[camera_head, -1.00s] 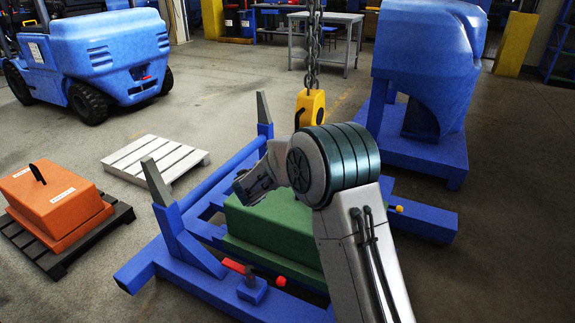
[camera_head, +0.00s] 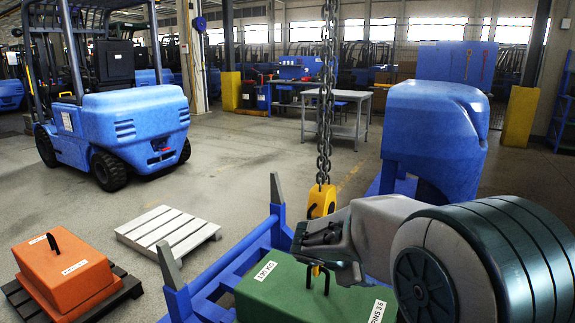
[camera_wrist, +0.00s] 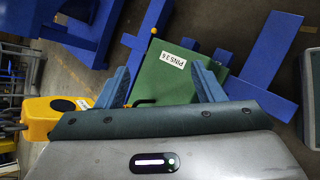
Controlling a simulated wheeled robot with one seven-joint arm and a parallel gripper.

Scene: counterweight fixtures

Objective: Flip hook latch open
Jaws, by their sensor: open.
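The yellow hook block (camera_head: 321,203) hangs on a chain in the head view, above the green counterweight (camera_head: 283,297). A small yellow part of the hook (camera_head: 316,270) shows below my gripper, by the black lifting handle (camera_head: 325,283). I cannot make out the latch or whether the hook is in the handle. My gripper (camera_head: 303,238) lies across the hook's middle and hides it. In the wrist view my gripper (camera_wrist: 161,84) has its blue fingers apart, with the green counterweight (camera_wrist: 160,82) beyond. The yellow hook block (camera_wrist: 48,118) is left of the fingers there, outside them.
A blue frame (camera_head: 222,262) with upright posts surrounds the green counterweight. An orange counterweight (camera_head: 62,277) stands on a dark pallet at left. A pale empty pallet (camera_head: 168,230), a blue forklift (camera_head: 130,120) and a big blue casting (camera_head: 430,130) stand behind. Floor between them is free.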

